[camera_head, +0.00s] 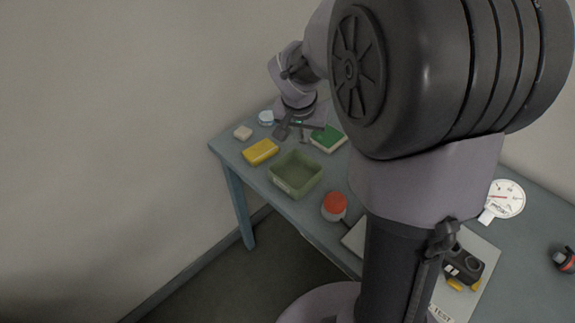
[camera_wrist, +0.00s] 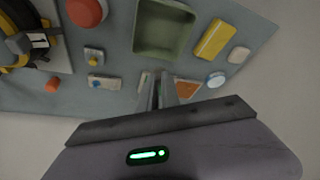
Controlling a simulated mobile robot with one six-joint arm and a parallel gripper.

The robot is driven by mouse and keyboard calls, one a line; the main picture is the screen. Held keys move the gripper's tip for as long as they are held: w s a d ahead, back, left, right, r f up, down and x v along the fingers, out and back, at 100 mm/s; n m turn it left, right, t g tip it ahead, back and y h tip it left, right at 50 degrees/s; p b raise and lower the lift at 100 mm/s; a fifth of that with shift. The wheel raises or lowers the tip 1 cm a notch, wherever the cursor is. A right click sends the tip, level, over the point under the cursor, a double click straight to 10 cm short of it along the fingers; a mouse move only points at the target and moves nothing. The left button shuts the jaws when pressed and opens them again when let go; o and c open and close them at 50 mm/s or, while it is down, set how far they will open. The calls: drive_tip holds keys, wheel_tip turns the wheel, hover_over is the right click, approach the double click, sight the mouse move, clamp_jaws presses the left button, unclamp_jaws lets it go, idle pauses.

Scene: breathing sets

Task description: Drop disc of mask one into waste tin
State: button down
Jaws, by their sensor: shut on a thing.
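My gripper (camera_wrist: 158,92) is shut, with its narrow fingers close together; the thing between them is too small and dark to make out. In the head view my gripper (camera_head: 300,127) is low over the far end of the bench, behind a green open-topped box (camera_head: 295,175), which looks like the waste tin. The box also shows in the wrist view (camera_wrist: 164,28), just above the fingertips; its visible floor looks bare. A dark mask with yellow parts (camera_head: 464,264) lies on a pale board at the right. In the wrist view the mask (camera_wrist: 20,45) bears a label reading 1.
A yellow block (camera_head: 261,151), a cream block (camera_head: 243,132) and a clear jar (camera_head: 267,118) stand left of the box. A green-topped block (camera_head: 328,138) and a red-lidded pot (camera_head: 334,206) are near it. A white dial gauge (camera_head: 506,198) lies at right.

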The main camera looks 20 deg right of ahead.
wheel_tip(320, 180, down, 5)
drive_tip(key=b, duration=0.3)
drive_tip(key=c, duration=1.5)
unclamp_jaws()
drive_tip(key=shift+r, duration=0.1)
drive_tip(key=p+v, duration=0.6)
drive_tip(key=v, duration=1.1)
drive_tip(key=shift+r+p, duration=0.2)
drive_tip(key=shift+p, duration=0.1)
drive_tip(key=shift+a, duration=0.1)
